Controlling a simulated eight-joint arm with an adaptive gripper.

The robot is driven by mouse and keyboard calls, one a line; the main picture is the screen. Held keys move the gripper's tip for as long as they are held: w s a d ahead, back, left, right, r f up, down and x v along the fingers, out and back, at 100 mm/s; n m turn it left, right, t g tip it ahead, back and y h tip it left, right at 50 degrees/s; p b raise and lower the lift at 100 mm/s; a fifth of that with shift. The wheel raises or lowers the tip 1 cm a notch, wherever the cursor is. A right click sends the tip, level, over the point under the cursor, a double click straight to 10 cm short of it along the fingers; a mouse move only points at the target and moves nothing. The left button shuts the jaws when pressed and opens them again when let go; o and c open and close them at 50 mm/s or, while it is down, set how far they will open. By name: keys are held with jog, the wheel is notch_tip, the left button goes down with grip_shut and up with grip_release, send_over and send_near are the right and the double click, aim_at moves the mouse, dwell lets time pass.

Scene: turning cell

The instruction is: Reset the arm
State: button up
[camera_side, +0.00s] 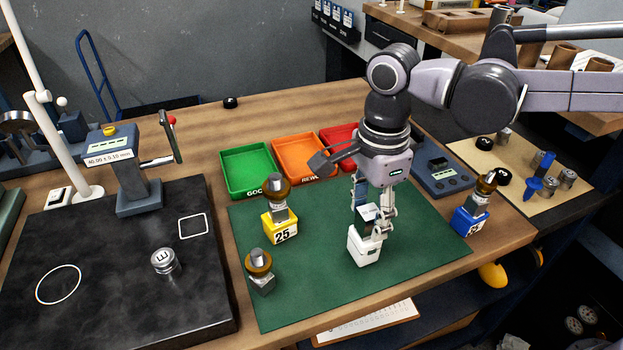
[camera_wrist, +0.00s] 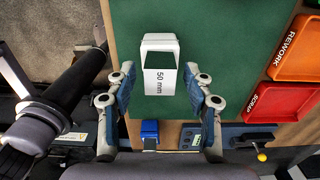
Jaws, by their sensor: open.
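My gripper (camera_side: 372,228) points down over the green mat, at a white block. In the wrist view the two fingers of my gripper (camera_wrist: 158,72) are spread apart, with a gap on each side of the white block (camera_wrist: 158,82) marked "50 mm". Nothing is held between them. In the side view the white block (camera_side: 363,250) stands on the green mat (camera_side: 310,285), right below the fingertips, which partly hide its top. I cannot tell whether a fingertip touches it.
A yellow block (camera_side: 281,228) marked 25 bears a gauge-like piece; a similar piece (camera_side: 260,270) stands nearby. A blue block (camera_side: 470,221) is at right. Green (camera_side: 248,188), orange (camera_side: 299,174) and red trays stand behind. A dark plate (camera_side: 110,300) with a metal cylinder (camera_side: 165,262) lies left.

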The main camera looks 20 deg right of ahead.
jog(key=shift+r, duration=0.1)
notch_tip(320, 180, up, 12)
notch_tip(320, 180, down, 12)
jog(key=shift+f, duration=0.15)
jog(key=r, duration=0.4)
jog(key=shift+d+r, duration=0.3)
jog(key=shift+d, duration=0.1)
jog(key=d+r, duration=0.7)
jog(key=d, duration=0.4)
jog(key=shift+w+d+f+m, duration=0.1)
jog(key=shift+w+f+m, duration=0.75)
jog(key=shift+f, duration=1.45)
jog(key=shift+w+d+f+m, duration=0.1)
jog(key=shift+w+f+m, duration=0.7)
jog(key=shift+f, duration=1.55)
jog(key=shift+w+d+f+m, duration=0.1)
jog(key=shift+w+f+m, duration=0.7)
jog(key=shift+f, duration=1.5)
jog(key=shift+w+n, duration=0.25)
